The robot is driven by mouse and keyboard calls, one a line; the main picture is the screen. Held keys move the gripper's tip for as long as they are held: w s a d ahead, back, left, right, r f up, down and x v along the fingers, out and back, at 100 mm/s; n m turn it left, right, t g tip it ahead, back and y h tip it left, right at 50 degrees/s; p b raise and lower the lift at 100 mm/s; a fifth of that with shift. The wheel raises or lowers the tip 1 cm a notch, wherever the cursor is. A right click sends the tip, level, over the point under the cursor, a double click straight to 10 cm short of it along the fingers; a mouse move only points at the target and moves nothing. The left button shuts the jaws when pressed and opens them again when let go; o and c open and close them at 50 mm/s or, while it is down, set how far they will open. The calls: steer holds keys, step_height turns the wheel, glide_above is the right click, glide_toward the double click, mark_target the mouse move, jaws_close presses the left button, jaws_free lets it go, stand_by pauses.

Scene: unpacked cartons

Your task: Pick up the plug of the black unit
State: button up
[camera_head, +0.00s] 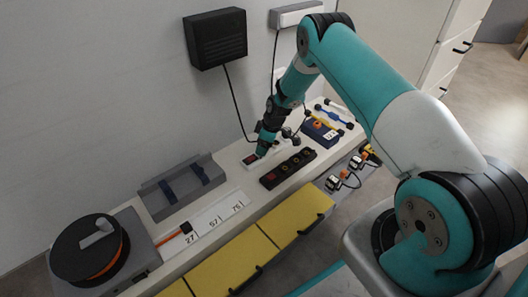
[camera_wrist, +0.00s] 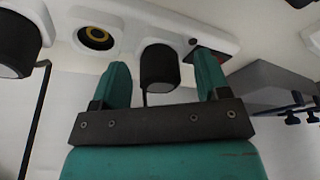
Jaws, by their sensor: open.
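The black unit (camera_head: 216,38) hangs on the wall, and its cord (camera_head: 237,105) runs down to the white socket strip (camera_head: 251,160). In the wrist view a black plug (camera_wrist: 158,66) sits upright in the white strip (camera_wrist: 135,28), beside the dark switch, with a short piece of cord below it. By its place near the switch end it looks like the black unit's plug. My gripper (camera_head: 262,152) is over the strip; in the wrist view my open gripper (camera_wrist: 160,62) has one teal finger on each side of this plug, with gaps. The plug is hidden in the head view.
Another black plug (camera_wrist: 17,48) with a cord sits in the strip, past an empty socket (camera_wrist: 97,37). A black power strip (camera_head: 287,169) lies in front. A grey tray (camera_head: 160,209) and an orange-and-black reel (camera_head: 88,249) stand left. A white wall unit (camera_head: 297,14) hangs right.

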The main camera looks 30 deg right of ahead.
steer(key=shift+r, duration=0.1)
steer(key=c, duration=1.2)
steer(key=shift+r, duration=0.1)
step_height(320, 180, up, 20)
steer(key=p, duration=1)
